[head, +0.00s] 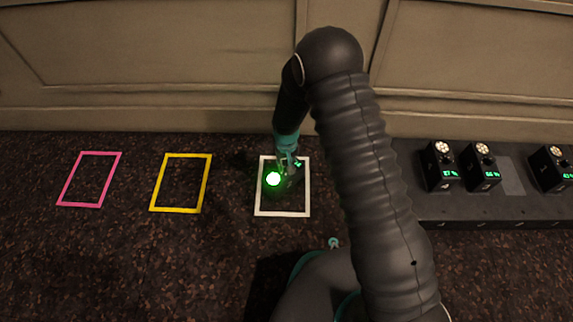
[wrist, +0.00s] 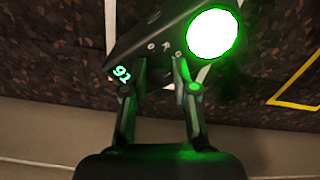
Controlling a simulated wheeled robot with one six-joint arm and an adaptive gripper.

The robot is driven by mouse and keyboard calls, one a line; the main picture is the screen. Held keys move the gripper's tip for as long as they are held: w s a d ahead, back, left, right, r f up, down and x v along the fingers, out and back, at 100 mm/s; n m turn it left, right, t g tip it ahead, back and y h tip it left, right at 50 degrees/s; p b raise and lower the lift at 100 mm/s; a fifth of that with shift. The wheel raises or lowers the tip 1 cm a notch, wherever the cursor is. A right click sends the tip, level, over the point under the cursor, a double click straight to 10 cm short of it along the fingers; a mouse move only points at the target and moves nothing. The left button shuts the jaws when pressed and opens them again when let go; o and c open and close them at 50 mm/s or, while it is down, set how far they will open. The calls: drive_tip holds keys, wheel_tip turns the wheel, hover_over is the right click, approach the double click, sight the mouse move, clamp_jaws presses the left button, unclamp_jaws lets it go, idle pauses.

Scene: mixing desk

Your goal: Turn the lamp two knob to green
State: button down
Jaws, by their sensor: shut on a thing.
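My arm and the glow hide much of the module there.
A yellow frame (head: 180,209) and a pink frame (head: 80,205) lie empty to the left. A panelled wall (head: 150,60) stands behind.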

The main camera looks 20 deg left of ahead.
sight(286, 165)
drive_tip(key=shift+m, duration=0.4)
drive_tip(key=c, duration=0.9)
unclamp_jaws()
wheel_tip(286, 165, up, 12)
idle(0.4)
